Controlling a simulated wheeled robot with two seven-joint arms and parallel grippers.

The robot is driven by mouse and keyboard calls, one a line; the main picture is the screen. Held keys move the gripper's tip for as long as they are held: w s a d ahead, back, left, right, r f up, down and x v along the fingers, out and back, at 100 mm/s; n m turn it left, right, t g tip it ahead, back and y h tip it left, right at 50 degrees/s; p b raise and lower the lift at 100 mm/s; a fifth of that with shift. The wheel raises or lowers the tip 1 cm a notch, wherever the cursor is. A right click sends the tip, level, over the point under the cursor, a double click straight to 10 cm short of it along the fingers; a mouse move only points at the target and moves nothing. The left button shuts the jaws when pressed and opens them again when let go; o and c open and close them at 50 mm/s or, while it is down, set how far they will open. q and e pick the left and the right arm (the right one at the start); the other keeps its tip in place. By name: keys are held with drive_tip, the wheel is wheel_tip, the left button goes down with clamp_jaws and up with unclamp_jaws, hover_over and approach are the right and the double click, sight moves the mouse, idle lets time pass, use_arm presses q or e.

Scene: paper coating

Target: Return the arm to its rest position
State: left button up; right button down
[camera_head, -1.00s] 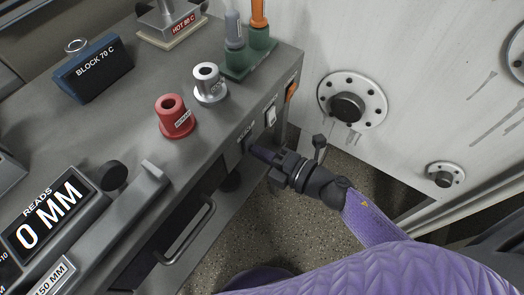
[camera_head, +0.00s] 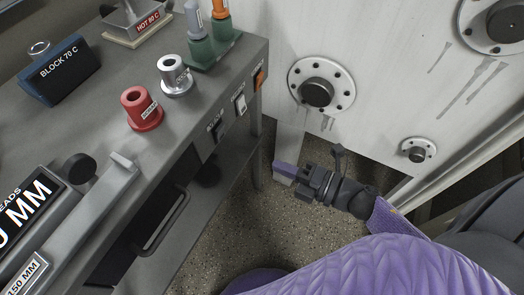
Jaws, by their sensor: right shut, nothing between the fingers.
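My right gripper (camera_head: 283,170) is shut and empty. It hangs in front of the white wall, to the right of the bench front, apart from the bench and its switches. My right arm, with a purple sleeve (camera_head: 400,222), comes in from the lower right. My left gripper is not in view.
The grey bench (camera_head: 105,140) holds a red cylinder (camera_head: 142,110), a silver cylinder (camera_head: 175,76) and a blue block (camera_head: 60,70). Switches (camera_head: 240,103) line its front edge, above a drawer handle (camera_head: 163,226). A round flange (camera_head: 318,92) sticks out of the wall. Speckled floor (camera_head: 235,220) is clear below.

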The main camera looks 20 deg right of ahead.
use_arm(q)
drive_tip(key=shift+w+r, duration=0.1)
use_arm(e)
drive_tip(key=shift+f+v, duration=0.25)
drive_tip(key=shift+v, duration=0.85)
drive_tip(key=s+d+f+m+g+h+p, duration=0.1)
drive_tip(key=s+d+f+m+h, duration=0.1)
drive_tip(key=d+f+m+h, duration=0.3)
drive_tip(key=s+f+m+g+h+p, duration=0.1)
drive_tip(key=s+f+m+h+p, duration=0.15)
drive_tip(key=f+m, duration=0.45)
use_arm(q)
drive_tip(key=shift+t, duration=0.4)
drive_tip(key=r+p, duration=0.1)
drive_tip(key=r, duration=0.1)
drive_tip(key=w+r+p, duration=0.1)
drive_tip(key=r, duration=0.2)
use_arm(e)
drive_tip(key=s+f+m+g+h, duration=0.1)
drive_tip(key=s+f+m+g, duration=0.2)
drive_tip(key=s, duration=0.5)
drive_tip(key=s+f+m+g+h, duration=0.1)
drive_tip(key=s+f+m+g, duration=0.3)
drive_tip(key=s, duration=0.5)
drive_tip(key=s+f+m+g+h, duration=0.1)
drive_tip(key=s+f+m+g, duration=0.3)
drive_tip(key=s, duration=0.5)
drive_tip(key=shift+s+a+f+g+h, duration=0.25)
drive_tip(key=shift+a+f+g+h, duration=0.1)
drive_tip(key=shift+a+g, duration=0.15)
